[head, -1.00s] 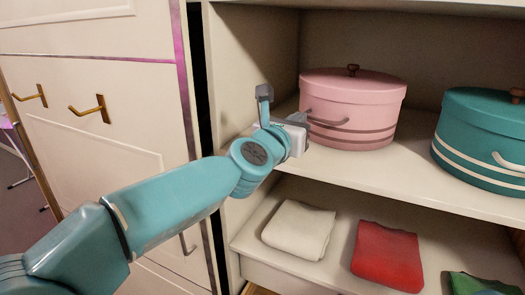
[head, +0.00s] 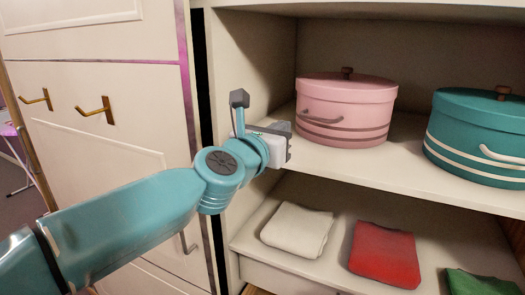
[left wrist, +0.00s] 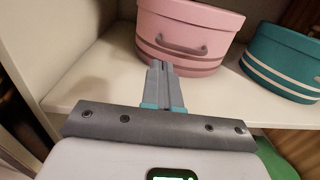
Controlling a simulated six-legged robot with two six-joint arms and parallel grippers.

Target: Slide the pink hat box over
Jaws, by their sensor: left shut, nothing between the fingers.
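The pink hat box (head: 346,108) stands upright on the upper shelf, lidded, with a dark knob, a grey side handle and darker stripes low on its side. It also shows in the left wrist view (left wrist: 188,36), beyond my fingers. My left gripper (head: 289,140) is at the shelf's front left, to the left of the box and apart from it. In the left wrist view its fingers (left wrist: 160,70) are together with nothing between them, pointing toward the box's lower left side. My right gripper is not in view.
A teal hat box (head: 480,135) with white stripes stands to the right on the same shelf (head: 390,172), a gap between the boxes. Folded white (head: 297,230), red (head: 385,254) and green (head: 482,282) cloths lie on the shelf below. The cabinet's side wall (head: 255,65) rises at left.

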